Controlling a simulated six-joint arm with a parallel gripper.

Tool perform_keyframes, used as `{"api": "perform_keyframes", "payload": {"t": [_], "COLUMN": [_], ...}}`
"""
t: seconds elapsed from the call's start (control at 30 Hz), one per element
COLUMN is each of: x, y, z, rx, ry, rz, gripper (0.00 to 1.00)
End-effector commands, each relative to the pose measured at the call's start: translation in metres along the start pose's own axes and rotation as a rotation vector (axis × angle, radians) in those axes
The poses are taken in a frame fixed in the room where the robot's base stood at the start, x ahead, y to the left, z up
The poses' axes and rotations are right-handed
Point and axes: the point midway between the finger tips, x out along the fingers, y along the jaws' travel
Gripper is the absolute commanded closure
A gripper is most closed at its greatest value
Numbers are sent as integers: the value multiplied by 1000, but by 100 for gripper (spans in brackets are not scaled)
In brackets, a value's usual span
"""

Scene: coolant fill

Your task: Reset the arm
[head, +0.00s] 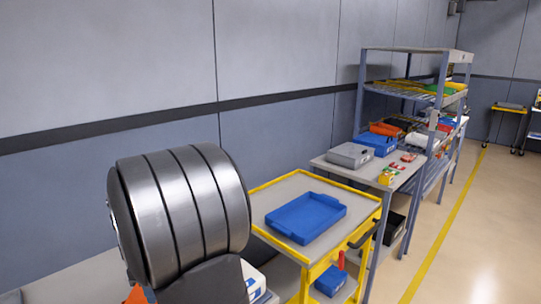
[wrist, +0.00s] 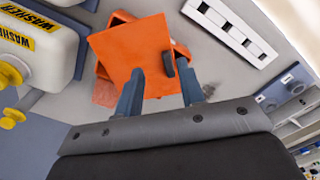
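My gripper (wrist: 160,82) shows in the wrist view, its two blue-grey fingers spread apart with no object clearly held between them. An orange box-like object (wrist: 128,50) lies beyond the fingertips on a grey surface. Its lid or flat top sits at an angle, and a small dark piece shows by its right side. The fingers overlap the orange object in the picture; I cannot tell whether they touch it. In the head view my own arm link fills the lower left, and my gripper is not seen.
The head view shows a yellow-edged cart (head: 366,209) with a blue tray (head: 306,218), a grey case (head: 349,155), shelving (head: 415,50) and open floor at right.

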Motion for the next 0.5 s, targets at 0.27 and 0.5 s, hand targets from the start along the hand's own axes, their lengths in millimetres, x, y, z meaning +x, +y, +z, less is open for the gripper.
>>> {"api": "perform_keyframes", "payload": {"t": [0.27,0.5], "x": [-29,-51], "y": [7,12], "z": [48,84], "rx": [4,4], "ry": [1,1], "rz": [1,1], "gripper": [64,64]}}
